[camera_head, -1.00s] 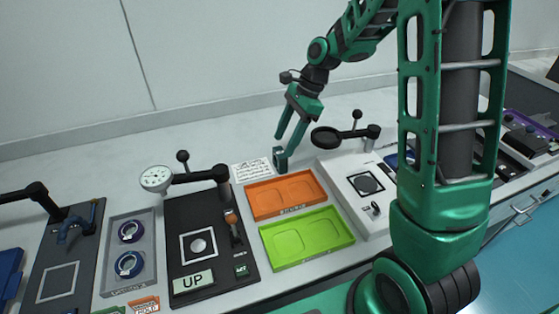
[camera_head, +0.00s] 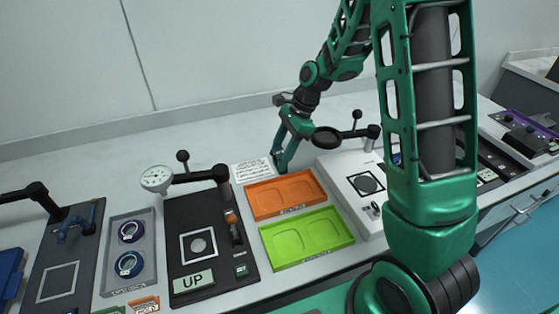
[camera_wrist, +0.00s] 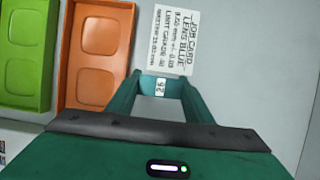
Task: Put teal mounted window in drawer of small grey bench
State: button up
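The teal mounted window (camera_wrist: 161,87) is a small dark teal block with a white label. It stands on the pale bench top behind the orange tray. My gripper (camera_head: 281,160) reaches down to it, and in the wrist view the fingers (camera_wrist: 162,98) lie on both sides of it. I cannot tell whether they press on it or leave a small gap. In the head view the fingers mostly hide it. I cannot make out a small grey bench with a drawer for certain.
An orange tray (camera_head: 253,203) and a green tray (camera_head: 267,255) lie in front of my gripper. A job card (camera_head: 250,171) is to the left. A white device (camera_head: 341,187) with a black arm stands close on the right, and a black device (camera_head: 180,262) at left.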

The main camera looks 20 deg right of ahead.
aim_at(280, 152)
jog(key=shift+c, duration=0.5)
jog(key=shift+r, duration=0.15)
notch_tip(280, 152, up, 4)
jog(key=shift+r, duration=0.1)
jog(key=s+a+r, duration=0.6)
jog(key=s+a, duration=0.2)
jog(key=shift+s+r, duration=0.25)
jog(key=shift+r, duration=0.05)
jog(key=shift+s+d, duration=0.1)
jog(key=shift+s, duration=0.05)
